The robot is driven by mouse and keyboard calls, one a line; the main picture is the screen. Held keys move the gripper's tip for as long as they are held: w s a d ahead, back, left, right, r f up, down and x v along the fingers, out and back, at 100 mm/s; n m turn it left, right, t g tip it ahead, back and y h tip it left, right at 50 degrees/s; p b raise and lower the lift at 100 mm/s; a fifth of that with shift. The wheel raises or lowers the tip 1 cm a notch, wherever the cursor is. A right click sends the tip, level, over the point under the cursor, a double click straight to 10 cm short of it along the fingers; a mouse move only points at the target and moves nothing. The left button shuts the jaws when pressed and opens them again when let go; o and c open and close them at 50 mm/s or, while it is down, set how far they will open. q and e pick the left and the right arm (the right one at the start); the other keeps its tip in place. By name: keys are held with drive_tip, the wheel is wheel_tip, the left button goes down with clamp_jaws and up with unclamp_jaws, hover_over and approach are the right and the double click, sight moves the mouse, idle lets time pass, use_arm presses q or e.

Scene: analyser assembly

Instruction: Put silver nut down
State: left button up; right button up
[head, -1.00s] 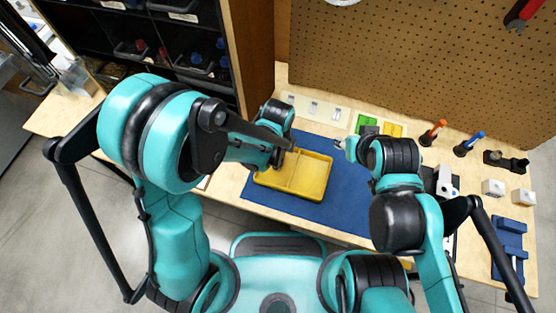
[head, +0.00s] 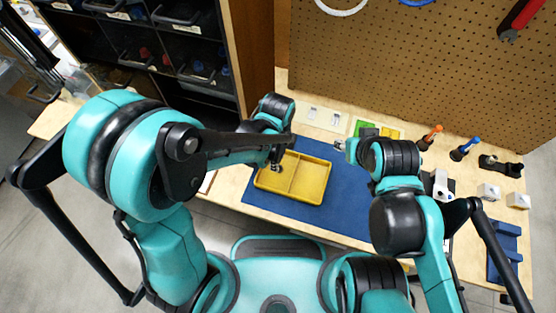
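A yellow tray (head: 312,201) with two compartments lies on the blue mat (head: 348,205). My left gripper (head: 277,168) points down at the left compartment, near its back left corner. A small greyish shape shows at its fingertips; I cannot tell whether it is the silver nut or part of the fingers, nor whether the fingers are open. My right gripper (head: 341,145) is at the back edge of the mat, right of the tray and apart from it. Its fingers are too small to read.
Green (head: 366,130) and yellow (head: 389,134) pieces lie behind my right gripper. An orange-handled tool (head: 430,137) and a blue-handled tool (head: 465,148) stand at the back right. White blocks (head: 488,192) and a blue fixture (head: 504,250) are on the right. A pegboard (head: 400,70) rises behind.

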use_arm(q)
wheel_tip(320, 180, up, 7)
drive_tip(key=p, duration=0.2)
drive_tip(key=s+a+r+n+t, duration=0.2)
drive_tip(key=a+r+n+t, duration=0.1)
drive_tip(key=a+r+n, duration=0.3)
drive_tip(key=s+a+r+n+t, duration=0.2)
drive_tip(key=a+r+n+t, duration=0.2)
drive_tip(key=a+n, duration=0.7)
drive_tip(key=r+n, duration=0.1)
drive_tip(key=n, duration=0.3)
drive_tip(key=shift+a+r+n, duration=0.2)
drive_tip(key=shift+r+n, duration=0.1)
drive_tip(key=shift+r, duration=0.05)
